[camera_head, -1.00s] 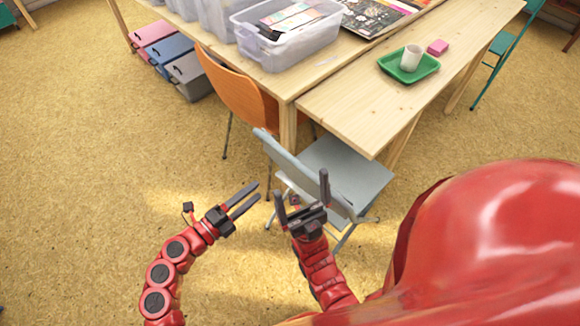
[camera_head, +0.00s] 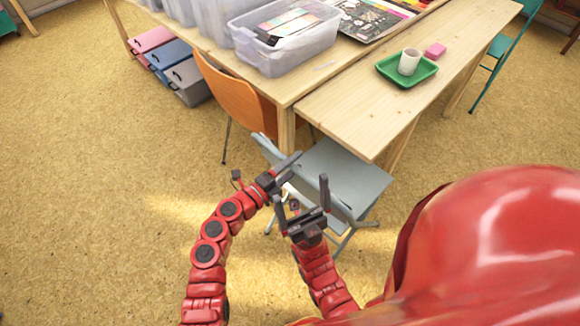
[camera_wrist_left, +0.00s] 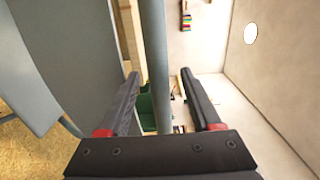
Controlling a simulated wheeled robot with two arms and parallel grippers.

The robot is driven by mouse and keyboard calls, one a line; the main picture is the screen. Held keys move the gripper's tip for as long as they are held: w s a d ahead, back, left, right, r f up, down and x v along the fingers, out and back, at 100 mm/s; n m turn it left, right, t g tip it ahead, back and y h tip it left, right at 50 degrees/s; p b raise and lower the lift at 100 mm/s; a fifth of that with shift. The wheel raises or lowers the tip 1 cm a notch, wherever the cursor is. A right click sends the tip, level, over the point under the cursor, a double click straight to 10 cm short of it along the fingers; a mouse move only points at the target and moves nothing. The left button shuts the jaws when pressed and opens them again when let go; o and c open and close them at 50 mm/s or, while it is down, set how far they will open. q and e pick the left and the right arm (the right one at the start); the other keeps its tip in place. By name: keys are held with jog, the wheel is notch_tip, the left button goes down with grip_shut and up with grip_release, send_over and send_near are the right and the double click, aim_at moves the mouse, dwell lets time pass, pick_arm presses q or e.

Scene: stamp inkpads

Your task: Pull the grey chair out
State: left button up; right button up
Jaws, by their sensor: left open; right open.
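The grey chair (camera_head: 345,172) stands at the end of the wooden table, its seat partly under the tabletop and its backrest (camera_head: 268,150) facing me. My left gripper (camera_head: 289,170) is at the left part of the backrest, partly hiding it. In the left wrist view, my left gripper (camera_wrist_left: 160,78) is open, with a grey upright post (camera_wrist_left: 154,50) of the chair between its fingers and room on both sides. My right gripper (camera_head: 303,200) is open in front of the right part of the backrest, its fingers pointing up. Contact there cannot be told.
An orange chair (camera_head: 232,97) stands just left of the grey one. The wooden table (camera_head: 350,115) carries a green tray (camera_head: 427,70) with a white cup (camera_head: 409,62), and a clear bin (camera_head: 285,60). The floor (camera_head: 90,220) at the left is clear.

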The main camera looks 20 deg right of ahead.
pick_arm(q)
jog(key=shift+c, duration=0.3)
grip_shut()
dwell(1.1)
